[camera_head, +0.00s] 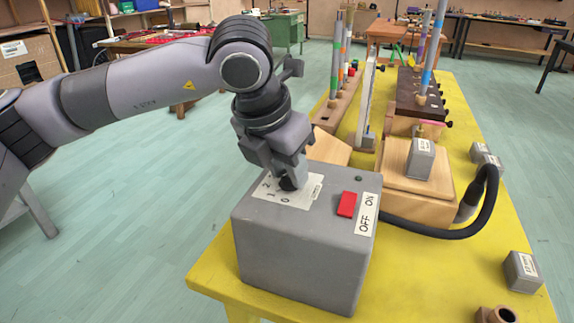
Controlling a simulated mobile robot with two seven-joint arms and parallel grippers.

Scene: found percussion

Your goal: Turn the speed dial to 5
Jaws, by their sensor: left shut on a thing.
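A grey control box (283,240) stands at the front of the yellow table. A white scale label (291,192) with numbers lies on its top, and the digits 2, 1 and 0 show. The dark speed dial (288,184) is on this label, mostly hidden by my left gripper (287,177). My left gripper comes down from above and is shut on the dial. The dial's pointer and the rest of the numbers are covered, so its setting cannot be read. My right gripper is not in view.
A red switch (347,204) stands beside an OFF/ON label on the box's right. A black hose (463,222) curves right of it, near a wooden block (419,179). Small grey labelled blocks (522,271) lie at right. Striped tubes (432,55) stand behind.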

